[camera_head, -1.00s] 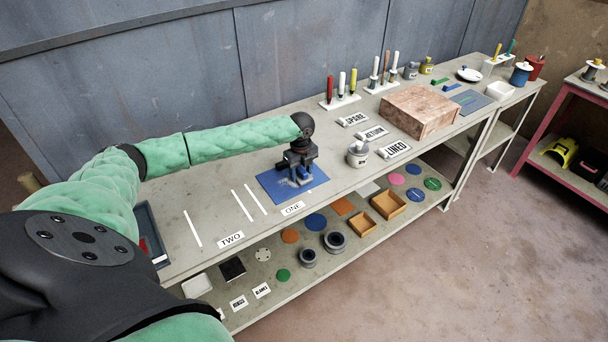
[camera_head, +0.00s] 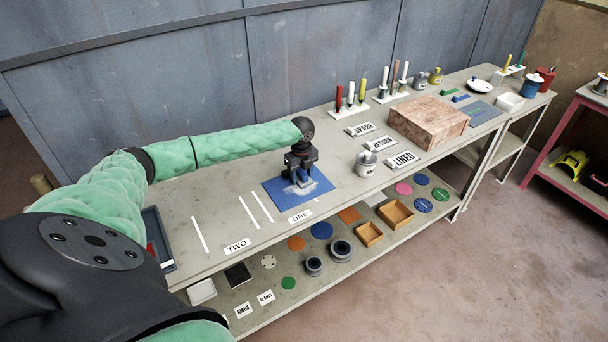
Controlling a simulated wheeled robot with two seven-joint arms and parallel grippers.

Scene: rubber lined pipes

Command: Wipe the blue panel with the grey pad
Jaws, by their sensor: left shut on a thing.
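The blue panel (camera_head: 279,200) lies flat on the bench top behind the ONE label. A pale, whitish smudged area (camera_head: 312,184) shows on it around the gripper. My left gripper (camera_head: 301,181) points down over the middle of the panel, shut on the grey pad. The pad is mostly hidden by the fingers, and I cannot tell for sure whether it touches the panel. My right gripper is not in view.
A metal can (camera_head: 366,164) stands right of the panel. Further right are label blocks and a brick-like block (camera_head: 428,120). White strips (camera_head: 199,234) and the TWO label (camera_head: 237,246) lie to the left. A lower shelf holds discs and trays.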

